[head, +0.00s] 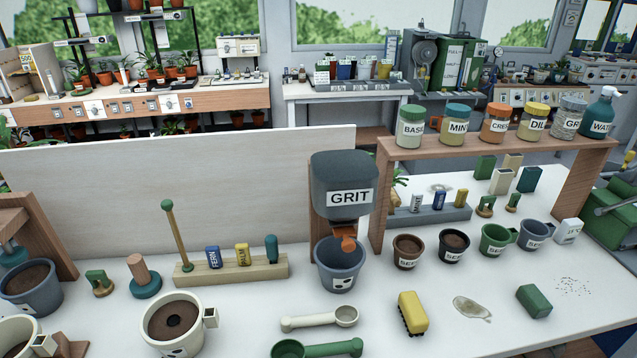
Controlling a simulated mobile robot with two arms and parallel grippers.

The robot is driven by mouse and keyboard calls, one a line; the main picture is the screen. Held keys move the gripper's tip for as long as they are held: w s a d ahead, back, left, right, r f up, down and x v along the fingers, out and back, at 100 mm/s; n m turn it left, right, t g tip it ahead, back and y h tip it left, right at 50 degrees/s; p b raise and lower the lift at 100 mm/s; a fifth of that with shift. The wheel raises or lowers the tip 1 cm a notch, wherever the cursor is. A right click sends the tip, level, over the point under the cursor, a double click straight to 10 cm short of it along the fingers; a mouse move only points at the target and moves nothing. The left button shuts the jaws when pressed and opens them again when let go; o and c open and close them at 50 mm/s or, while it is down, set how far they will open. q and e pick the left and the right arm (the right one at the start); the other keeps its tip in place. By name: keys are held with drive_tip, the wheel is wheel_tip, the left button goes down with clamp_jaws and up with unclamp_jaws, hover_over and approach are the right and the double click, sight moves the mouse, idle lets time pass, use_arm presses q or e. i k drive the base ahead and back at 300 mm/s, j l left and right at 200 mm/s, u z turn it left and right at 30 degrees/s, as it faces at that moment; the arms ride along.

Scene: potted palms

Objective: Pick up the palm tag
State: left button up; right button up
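The palm tag (242,254) is a small yellow tag with dark lettering. It stands upright in a long wooden rack (190,279) left of the middle of the white table. A blue tag marked FERN (212,257) stands to its left in the same rack. A teal-handled piece (271,248) stands to its right, and a tall green-knobbed stick (177,236) rises at the rack's left end. The palm tag's lower end is hidden in the rack. Neither of my grippers shows in the head view.
A grey GRIT hopper (343,176) stands over a blue-grey pot (340,268) right of the rack. A white soil-filled pot (173,322) and a cream scoop (318,319) are in front. A pale upright board (180,188) stands behind. Several small pots line the right side.

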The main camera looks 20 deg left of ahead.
sight(242, 249)
drive_tip(key=u, duration=1.55)
